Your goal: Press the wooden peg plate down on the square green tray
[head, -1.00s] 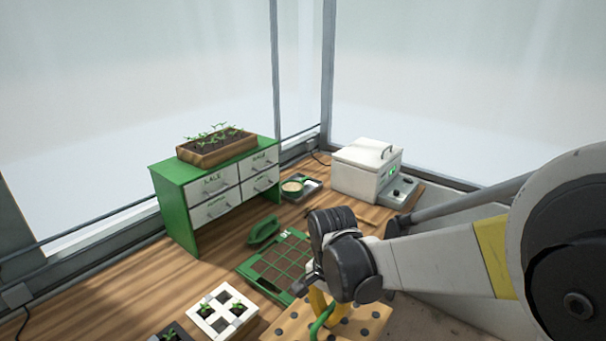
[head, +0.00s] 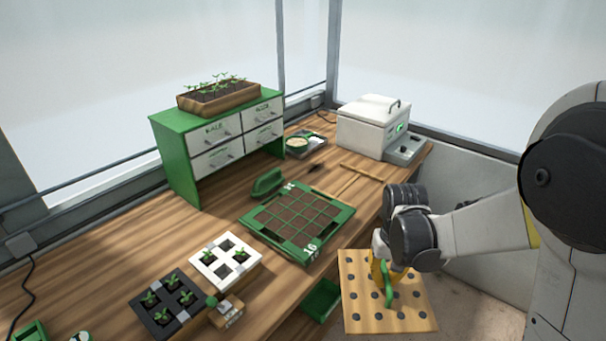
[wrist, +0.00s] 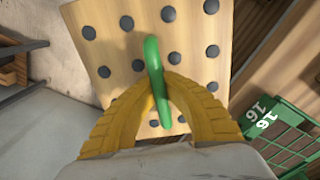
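The wooden peg plate (head: 355,318) is a square board with dark round pegs or holes and a green handle (head: 387,287). My gripper (head: 384,268) has yellow fingers closed around that handle. The wrist view shows the fingers (wrist: 157,85) meeting on the green handle (wrist: 153,60), with the plate (wrist: 180,50) beyond them. The plate hangs off the bench's front edge, to the right of the tray. The square green tray (head: 333,243) lies on the bench, with brown soil in a grid of cells and "16" on its corner. Its corner also shows in the wrist view (wrist: 258,116).
A green handled tool (head: 267,183) lies behind the tray. A white pot tray (head: 212,272) and a black one (head: 148,318) with seedlings stand left. A drawer cabinet (head: 180,170) and a white machine (head: 365,128) stand at the back. A green bin (head: 322,299) sits below the bench edge.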

